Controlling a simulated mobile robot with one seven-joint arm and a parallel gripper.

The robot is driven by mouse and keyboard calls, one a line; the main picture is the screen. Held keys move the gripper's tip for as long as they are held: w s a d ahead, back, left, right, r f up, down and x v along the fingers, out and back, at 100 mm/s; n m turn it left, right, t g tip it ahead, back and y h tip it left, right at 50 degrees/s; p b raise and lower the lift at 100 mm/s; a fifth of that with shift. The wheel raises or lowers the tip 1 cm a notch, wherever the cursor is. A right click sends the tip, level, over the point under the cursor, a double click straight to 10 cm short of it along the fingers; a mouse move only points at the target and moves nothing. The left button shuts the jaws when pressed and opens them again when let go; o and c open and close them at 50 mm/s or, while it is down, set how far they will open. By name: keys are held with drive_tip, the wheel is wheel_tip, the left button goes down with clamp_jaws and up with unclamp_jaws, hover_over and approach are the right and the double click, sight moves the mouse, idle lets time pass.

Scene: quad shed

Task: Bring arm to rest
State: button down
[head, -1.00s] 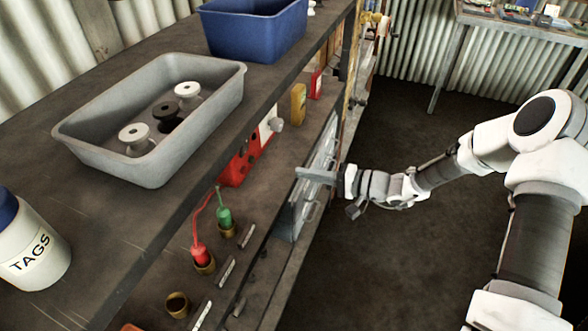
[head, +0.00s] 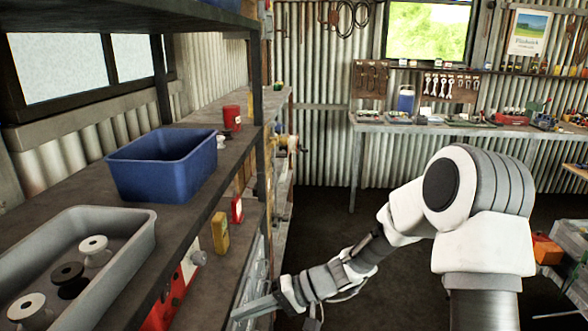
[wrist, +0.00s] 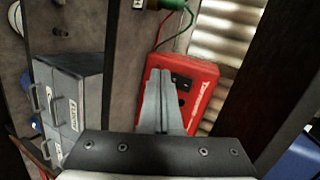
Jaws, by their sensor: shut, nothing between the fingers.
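My gripper (head: 254,310) is shut and empty at the end of my arm, low in the head view beside the front of the shelving on the left. In the wrist view my gripper (wrist: 160,75) shows its fingers together, in line with a red box (wrist: 187,90) with a black panel. No contact with the box can be made out. My arm bends down and to the left from its large white joint.
A grey tray (head: 140,240) with several spools and a blue bin (head: 190,182) stand on the shelf. A yellow container (head: 220,234) sits below. Grey drawers (wrist: 70,105) show in the wrist view. A workbench (head: 440,128) lines the back wall. Floor between is open.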

drive_tip(key=s+d+r+m+t+h, duration=0.1)
drive_tip(key=s+d+r+t+h, duration=0.2)
drive_tip(key=d, duration=0.9)
drive_tip(key=s+d+r+t+h, duration=0.4)
drive_tip(key=s+d+r+h, duration=0.6)
drive_tip(key=s+d+r, duration=0.2)
drive_tip(key=s+r, duration=0.2)
drive_tip(key=s, duration=0.1)
drive_tip(key=shift+d+m, duration=0.2)
drive_tip(key=shift+m, duration=0.2)
drive_tip(key=shift+a, duration=0.15)
